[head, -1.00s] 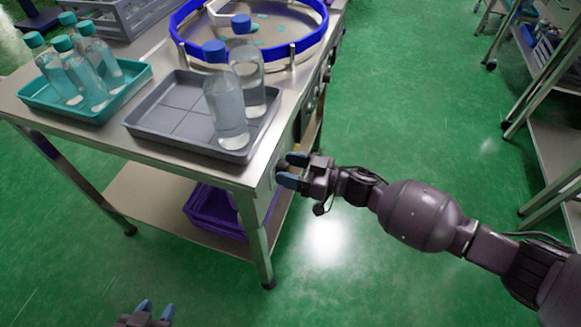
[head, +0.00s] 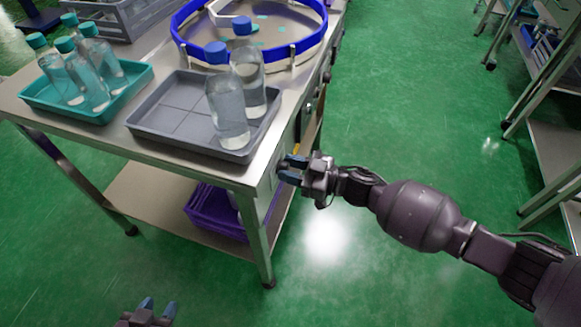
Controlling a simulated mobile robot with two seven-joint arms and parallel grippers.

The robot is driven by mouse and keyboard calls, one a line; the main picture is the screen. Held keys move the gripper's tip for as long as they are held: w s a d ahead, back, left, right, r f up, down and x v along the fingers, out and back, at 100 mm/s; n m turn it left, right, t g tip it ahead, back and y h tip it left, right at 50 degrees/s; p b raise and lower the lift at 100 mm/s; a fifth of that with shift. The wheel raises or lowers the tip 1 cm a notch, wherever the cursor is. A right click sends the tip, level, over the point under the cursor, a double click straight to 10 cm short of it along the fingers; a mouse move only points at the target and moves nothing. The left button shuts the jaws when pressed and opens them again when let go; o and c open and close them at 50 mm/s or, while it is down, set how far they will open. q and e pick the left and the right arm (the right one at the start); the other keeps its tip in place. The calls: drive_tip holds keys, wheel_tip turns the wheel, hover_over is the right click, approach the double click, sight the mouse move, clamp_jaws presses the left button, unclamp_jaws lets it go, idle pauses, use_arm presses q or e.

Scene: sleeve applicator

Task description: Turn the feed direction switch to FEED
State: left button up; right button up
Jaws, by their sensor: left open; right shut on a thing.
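My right gripper (head: 291,168) is at the right side face of the steel table (head: 165,152), its blue-tipped fingers against a pale panel (head: 268,184) below the table top. It is shut on what seems to be the feed direction switch. The fingers cover the switch, so its setting and any FEED mark cannot be read. My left gripper (head: 158,309) is low at the bottom edge of the view, open and empty, its two blue fingertips apart, away from the table.
A grey tray (head: 160,127) holds two blue-capped bottles (head: 228,115). A teal tray (head: 45,98) holds several teal-capped bottles. A blue-rimmed round feeder (head: 300,44) stands behind. A purple crate (head: 205,212) sits on the lower shelf. Green floor right of the table is clear.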

drive_tip(key=n, duration=0.2)
drive_tip(key=shift+n, duration=0.4)
drive_tip(key=n, duration=0.5)
drive_tip(key=shift+f+n, duration=0.1)
drive_tip(key=shift+n, duration=0.2)
drive_tip(key=n, duration=0.5)
drive_tip(key=shift+n, duration=1.1)
drive_tip(key=o, duration=0.9)
drive_tip(key=shift+o, duration=0.2)
